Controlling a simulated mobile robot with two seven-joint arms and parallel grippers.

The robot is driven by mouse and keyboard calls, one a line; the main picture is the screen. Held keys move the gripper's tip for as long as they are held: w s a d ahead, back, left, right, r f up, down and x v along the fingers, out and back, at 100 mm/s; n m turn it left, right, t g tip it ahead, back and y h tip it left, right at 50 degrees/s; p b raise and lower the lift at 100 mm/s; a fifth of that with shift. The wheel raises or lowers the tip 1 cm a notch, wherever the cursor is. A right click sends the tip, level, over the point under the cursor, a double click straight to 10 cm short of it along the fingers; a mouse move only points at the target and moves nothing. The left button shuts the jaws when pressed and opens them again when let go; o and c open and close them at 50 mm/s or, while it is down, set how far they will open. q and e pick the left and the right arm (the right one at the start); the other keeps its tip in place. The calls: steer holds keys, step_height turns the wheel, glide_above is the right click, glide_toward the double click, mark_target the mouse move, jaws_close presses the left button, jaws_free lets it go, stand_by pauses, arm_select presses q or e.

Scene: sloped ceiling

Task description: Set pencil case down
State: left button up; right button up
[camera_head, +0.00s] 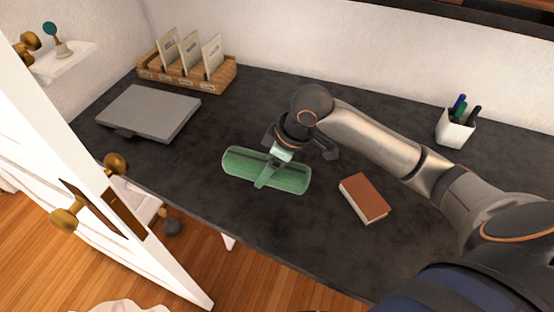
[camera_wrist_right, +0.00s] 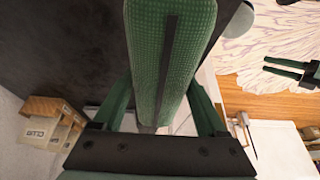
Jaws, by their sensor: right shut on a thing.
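The green pencil case (camera_head: 240,166) is a long rounded roll with a dark zip strip, lying lengthwise near the desk's front edge in the head view. My right gripper (camera_head: 273,170) comes down on its middle from above and is shut on it. In the right wrist view the pencil case (camera_wrist_right: 185,45) runs between the two green fingers of the gripper (camera_wrist_right: 163,100). I cannot tell whether its underside touches the dark desk (camera_head: 330,245).
A grey closed laptop (camera_head: 150,110) lies to the left, with a wooden card organizer (camera_head: 185,80) behind it. A brown book (camera_head: 363,198) lies close on the right. A white pen cup (camera_head: 455,128) stands at back right. A white door (camera_head: 90,190) stands at front left.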

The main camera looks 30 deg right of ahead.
steer(key=w+d+f, duration=0.1)
steer(key=w+f, duration=0.1)
steer(key=w+d+f, duration=0.2)
steer(key=w+f, duration=0.1)
steer(key=w+d+f, duration=0.1)
steer(key=w+f, duration=0.1)
steer(key=shift+w+d+f+b, duration=0.15)
steer(key=shift+w+d+b, duration=0.05)
steer(key=shift+b, duration=0.15)
steer(key=shift+w+d+f, duration=0.1)
steer(key=shift+f, duration=1.6)
steer(key=shift+f, duration=0.1)
steer(key=o, duration=1.5)
steer(key=shift+f, duration=0.1)
steer(key=shift+c, duration=0.2)
steer(key=shift+d+r, duration=0.1)
steer(key=shift+r, duration=0.4)
steer(key=p+v, duration=0.1)
steer(key=v, duration=1)
steer(key=shift+r, duration=0.15)
steer(key=shift+d, duration=0.1)
